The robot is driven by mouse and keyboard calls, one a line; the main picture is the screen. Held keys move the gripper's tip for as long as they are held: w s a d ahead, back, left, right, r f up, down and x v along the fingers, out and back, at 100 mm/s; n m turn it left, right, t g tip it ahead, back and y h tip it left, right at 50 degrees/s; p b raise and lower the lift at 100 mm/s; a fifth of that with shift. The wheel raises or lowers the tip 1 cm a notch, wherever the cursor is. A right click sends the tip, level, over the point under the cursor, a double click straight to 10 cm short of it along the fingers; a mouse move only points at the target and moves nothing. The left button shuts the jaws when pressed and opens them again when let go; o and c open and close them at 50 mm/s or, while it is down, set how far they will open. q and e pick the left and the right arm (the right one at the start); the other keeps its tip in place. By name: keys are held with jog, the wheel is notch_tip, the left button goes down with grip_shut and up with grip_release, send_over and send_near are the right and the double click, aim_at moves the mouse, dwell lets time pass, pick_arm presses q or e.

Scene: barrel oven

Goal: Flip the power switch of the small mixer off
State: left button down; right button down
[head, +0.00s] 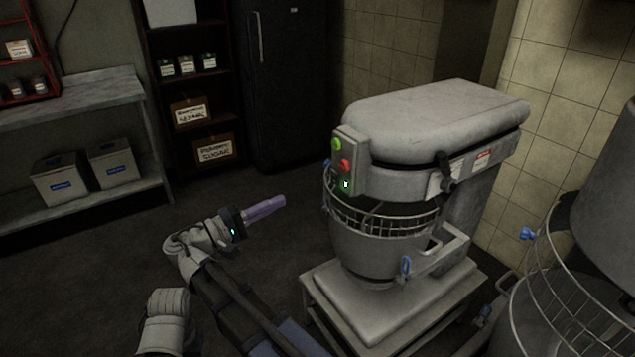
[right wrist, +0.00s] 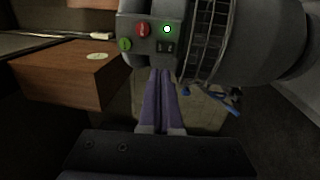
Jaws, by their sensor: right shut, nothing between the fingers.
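The small mixer (head: 430,130) stands on a low stand, with its bowl behind a wire guard. Its control panel (head: 350,158) carries a green button (head: 337,144), a red button (head: 344,164) and a green-lit spot (head: 346,185) at the power switch. In the right wrist view the dark power switch (right wrist: 165,47) sits beside the red button (right wrist: 142,28), below a lit green lamp (right wrist: 167,29). My right gripper (head: 280,202) is shut and empty, its purple fingers pointing toward the panel from the left, apart from it. My left gripper is not in view.
A larger machine with a wire guard (head: 560,280) stands at the right. A metal shelf with white boxes (head: 60,180) is at the left. A dark rack (head: 190,100) and a black cabinet (head: 285,80) stand behind. The floor left of the mixer is clear.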

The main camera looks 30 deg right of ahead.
aim_at(334, 174)
jog(key=d, duration=0.4)
jog(key=d+r+p, duration=0.1)
jog(key=d, duration=0.4)
jog(key=w+d, duration=0.1)
jog(key=d, duration=0.4)
jog(key=shift+r+p, duration=0.3)
jog(key=shift+p, duration=0.05)
jog(key=shift+r, duration=0.1)
jog(key=shift+d+r+p, duration=0.25)
jog(key=shift+d+p, duration=0.05)
jog(key=shift+w+r+p, duration=0.1)
jog(key=shift+r+p, duration=0.15)
jog(key=shift+p, duration=0.25)
jog(key=shift+f+b, duration=0.25)
jog(key=shift+b, duration=0.05)
